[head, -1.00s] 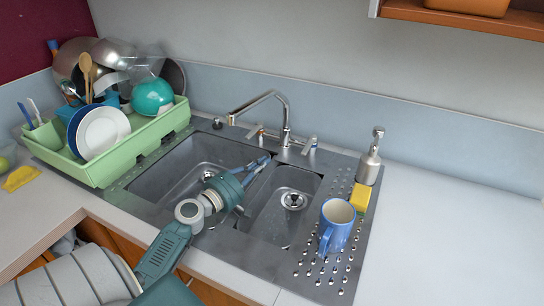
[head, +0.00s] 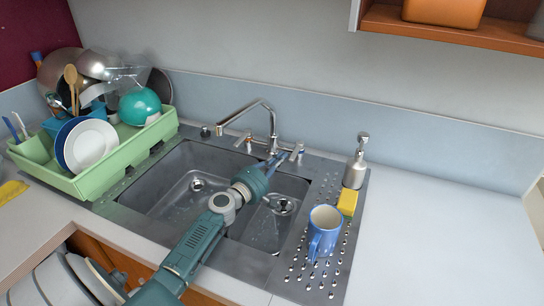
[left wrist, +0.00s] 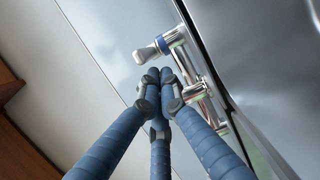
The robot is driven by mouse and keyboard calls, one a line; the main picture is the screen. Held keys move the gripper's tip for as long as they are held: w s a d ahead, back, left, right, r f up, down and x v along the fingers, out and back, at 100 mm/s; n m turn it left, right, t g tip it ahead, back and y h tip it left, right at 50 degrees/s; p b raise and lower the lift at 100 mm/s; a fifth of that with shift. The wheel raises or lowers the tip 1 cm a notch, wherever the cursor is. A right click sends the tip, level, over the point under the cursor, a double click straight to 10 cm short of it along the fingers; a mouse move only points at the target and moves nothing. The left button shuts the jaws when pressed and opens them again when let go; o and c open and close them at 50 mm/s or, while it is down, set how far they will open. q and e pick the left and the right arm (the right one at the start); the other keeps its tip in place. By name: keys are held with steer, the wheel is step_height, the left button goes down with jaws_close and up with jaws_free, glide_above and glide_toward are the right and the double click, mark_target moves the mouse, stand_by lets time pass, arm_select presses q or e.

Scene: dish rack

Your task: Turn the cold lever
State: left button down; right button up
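The cold lever is the right-hand chrome tap handle (head: 298,150) behind the sink. In the left wrist view the cold lever (left wrist: 149,53) shows as a chrome handle with a blue ring. The chrome faucet (head: 247,108) arches up beside it. My left gripper (head: 279,156) reaches over the sink to the faucet base, just left of the cold lever. In the left wrist view its blue fingers (left wrist: 163,74) are drawn together at the tips with nothing between them, close below the lever's end. I cannot tell whether they touch it. My right gripper is out of view.
The other tap handle (head: 242,140) is left of the spout. A soap dispenser (head: 354,168), yellow sponge (head: 347,202) and blue mug (head: 324,232) stand right of the sink. A green dish rack (head: 103,168) is at left. The right counter (head: 440,240) is clear.

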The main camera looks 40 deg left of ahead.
arm_select(q)
steer(key=shift+w+f, duration=0.1)
steer(key=shift+f, duration=0.05)
steer(key=shift+d, duration=0.65)
steer(key=shift+w+d, duration=0.15)
steer(key=shift+d, duration=0.8)
steer(key=shift+w+d, duration=0.15)
steer(key=shift+d, duration=0.8)
steer(key=s, duration=1.2)
